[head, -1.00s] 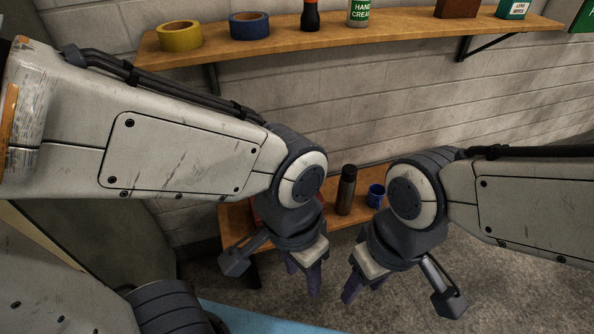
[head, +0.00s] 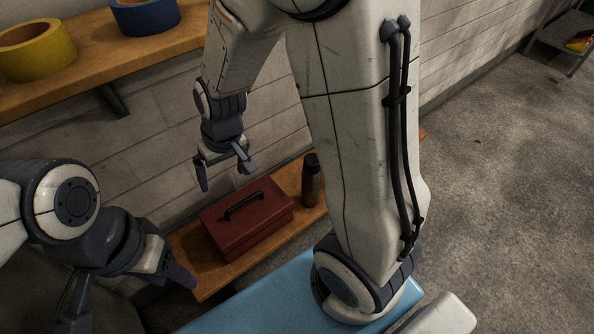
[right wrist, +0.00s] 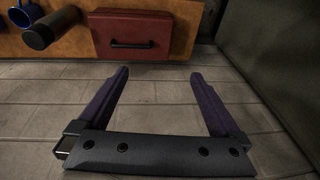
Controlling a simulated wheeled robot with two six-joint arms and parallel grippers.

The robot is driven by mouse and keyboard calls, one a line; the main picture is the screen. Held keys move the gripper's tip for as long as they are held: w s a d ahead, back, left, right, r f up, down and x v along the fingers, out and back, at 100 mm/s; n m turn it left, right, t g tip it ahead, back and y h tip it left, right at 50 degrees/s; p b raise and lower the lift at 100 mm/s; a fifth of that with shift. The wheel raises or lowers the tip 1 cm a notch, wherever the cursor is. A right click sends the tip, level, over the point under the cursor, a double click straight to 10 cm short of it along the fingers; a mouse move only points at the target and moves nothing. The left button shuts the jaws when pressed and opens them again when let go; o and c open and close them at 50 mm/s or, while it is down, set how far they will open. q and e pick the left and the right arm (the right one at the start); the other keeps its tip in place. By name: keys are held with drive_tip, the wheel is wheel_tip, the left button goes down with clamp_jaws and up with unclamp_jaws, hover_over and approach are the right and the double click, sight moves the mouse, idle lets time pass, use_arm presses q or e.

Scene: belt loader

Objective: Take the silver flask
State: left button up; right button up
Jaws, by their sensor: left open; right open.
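The silver flask (head: 311,182) looks dark grey with a black cap. It stands upright on the low wooden bench, just right of the red toolbox, in the head view. In the right wrist view the flask (right wrist: 52,27) is at the upper left, cap towards me. My right gripper (head: 222,172) is open and empty near the wall, left of the flask and above the toolbox's back edge. My left gripper (head: 178,272) is open by the bench's left end, apart from the flask.
The red toolbox (head: 248,218) with a black handle sits on the bench (head: 205,282). A blue mug (right wrist: 26,15) shows beside the flask in the wrist view. A shelf (head: 75,92) above holds yellow tape (head: 37,50) and blue tape (head: 145,14). Floor at right is open.

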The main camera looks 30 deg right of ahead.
drive_tip(key=w+d+f+m+t+h+b, duration=0.1)
drive_tip(key=w+d+f+m, duration=0.15)
drive_tip(key=d+f, duration=0.35)
drive_tip(key=w+d+f+m+b, duration=0.1)
drive_tip(key=w+d+f+m, duration=0.1)
drive_tip(key=w+d+f, duration=0.4)
drive_tip(key=m+h+b, duration=0.1)
drive_tip(key=m+h, duration=0.2)
drive_tip(key=m, duration=0.1)
approach(312, 164)
drive_tip(key=shift+n, duration=0.25)
drive_tip(key=x, duration=0.6)
drive_tip(key=shift+w+a+f, duration=0.15)
drive_tip(key=shift+f, duration=0.1)
drive_tip(key=x, duration=0.2)
drive_tip(key=b+x, duration=0.1)
drive_tip(key=x, duration=0.1)
drive_tip(key=shift+d+f, duration=0.3)
drive_tip(key=shift+f, duration=0.05)
drive_tip(key=shift+x, duration=2.9)
use_arm(q)
wheel_tip(312, 164, down, 5)
drive_tip(key=shift+s+f, duration=0.1)
use_arm(e)
clamp_jaws()
